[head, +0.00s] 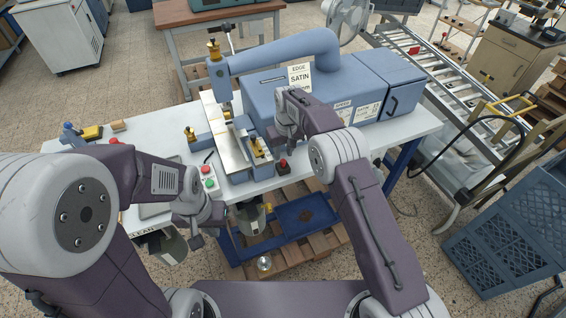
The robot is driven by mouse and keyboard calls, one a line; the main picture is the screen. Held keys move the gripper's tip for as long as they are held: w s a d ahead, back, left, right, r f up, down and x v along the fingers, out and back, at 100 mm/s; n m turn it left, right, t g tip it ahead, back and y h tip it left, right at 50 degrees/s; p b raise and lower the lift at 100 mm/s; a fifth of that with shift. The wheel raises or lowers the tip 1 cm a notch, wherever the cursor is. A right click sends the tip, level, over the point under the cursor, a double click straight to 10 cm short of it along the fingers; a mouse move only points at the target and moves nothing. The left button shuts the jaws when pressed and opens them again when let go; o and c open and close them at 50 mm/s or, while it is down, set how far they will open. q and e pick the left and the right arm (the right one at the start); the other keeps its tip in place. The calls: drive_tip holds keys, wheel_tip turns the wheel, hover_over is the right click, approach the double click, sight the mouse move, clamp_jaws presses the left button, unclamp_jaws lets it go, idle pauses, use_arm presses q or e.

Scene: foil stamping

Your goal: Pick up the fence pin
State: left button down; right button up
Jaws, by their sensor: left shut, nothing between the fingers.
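The blue stamping machine (290,68) stands on the white bench. Small brass-coloured knobbed pieces show at its left side (190,135) and at its front (259,148); I cannot tell which, if any, is the fence pin. My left gripper (196,240) is shut and empty, hanging low in front of the bench's front edge, below the button box. My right gripper (278,134) is over the front of the machine, right of its metal plate (231,152). Its fingers are too small and partly hidden to tell whether they are open.
A button box (208,178) with red and green buttons is near the bench's front edge. A yellow item (92,132) and a brown block (118,125) lie at the bench's left. A roller conveyor (430,75) is on the right. A blue crate (505,245) stands at the lower right.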

sight(283, 161)
drive_tip(key=shift+f, duration=0.25)
drive_tip(key=f+p, duration=0.1)
drive_tip(key=f, duration=0.1)
drive_tip(key=f+p, duration=0.1)
drive_tip(key=f, duration=0.1)
drive_tip(key=shift+w, duration=0.4)
drive_tip(key=shift+w+f, duration=0.1)
drive_tip(key=shift+f, duration=0.2)
clamp_jaws()
